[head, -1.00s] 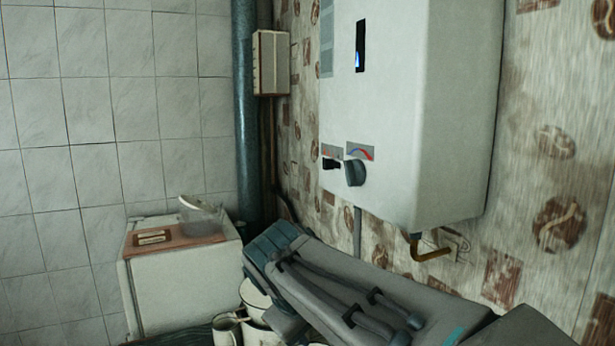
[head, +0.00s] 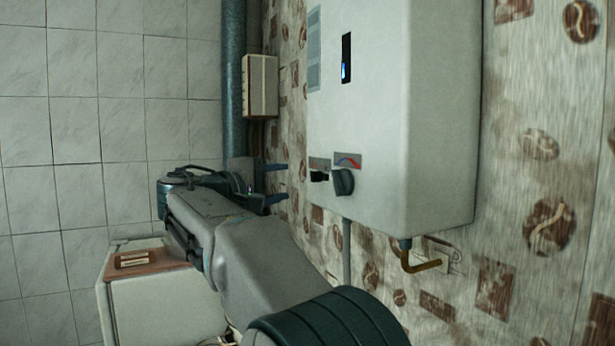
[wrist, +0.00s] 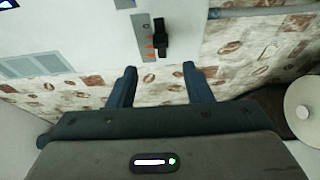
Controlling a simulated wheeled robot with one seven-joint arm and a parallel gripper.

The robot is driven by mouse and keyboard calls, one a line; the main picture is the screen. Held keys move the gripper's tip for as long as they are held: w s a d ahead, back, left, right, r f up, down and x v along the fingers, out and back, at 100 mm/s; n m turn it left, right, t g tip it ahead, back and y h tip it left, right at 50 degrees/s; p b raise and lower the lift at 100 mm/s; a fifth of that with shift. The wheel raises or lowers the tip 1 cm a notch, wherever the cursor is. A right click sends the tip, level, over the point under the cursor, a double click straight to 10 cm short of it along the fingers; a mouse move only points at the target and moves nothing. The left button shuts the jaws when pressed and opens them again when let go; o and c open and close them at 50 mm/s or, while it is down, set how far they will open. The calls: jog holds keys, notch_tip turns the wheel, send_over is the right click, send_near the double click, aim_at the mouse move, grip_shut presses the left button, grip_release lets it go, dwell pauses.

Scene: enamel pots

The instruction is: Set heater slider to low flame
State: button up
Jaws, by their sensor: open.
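The white heater (head: 400,130) hangs on the patterned wall. Its black slider (head: 318,177) sits low on the front, below a small marked label (head: 319,163) and left of a round knob (head: 343,182). In the wrist view the slider (wrist: 160,40) lies beside a grey scale with red marks (wrist: 147,38), ahead of my fingertips and roughly between their lines. My gripper (head: 286,182) is open and empty, just left of the slider in the head view. Its two fingers (wrist: 160,68) also show in the wrist view, apart from the slider.
A blue flame shows in the heater's window (head: 346,60). A brass pipe (head: 425,264) bends below the heater. A dark vertical pipe (head: 234,80) and a small wall box (head: 260,85) stand left. A white cabinet (head: 160,300) with a brown top is below my arm.

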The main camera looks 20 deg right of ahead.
aim_at(312, 177)
jog(key=p+x, duration=0.2)
jog(key=x, duration=0.8)
jog(key=shift+p, duration=0.4)
jog(key=shift+c, duration=0.3)
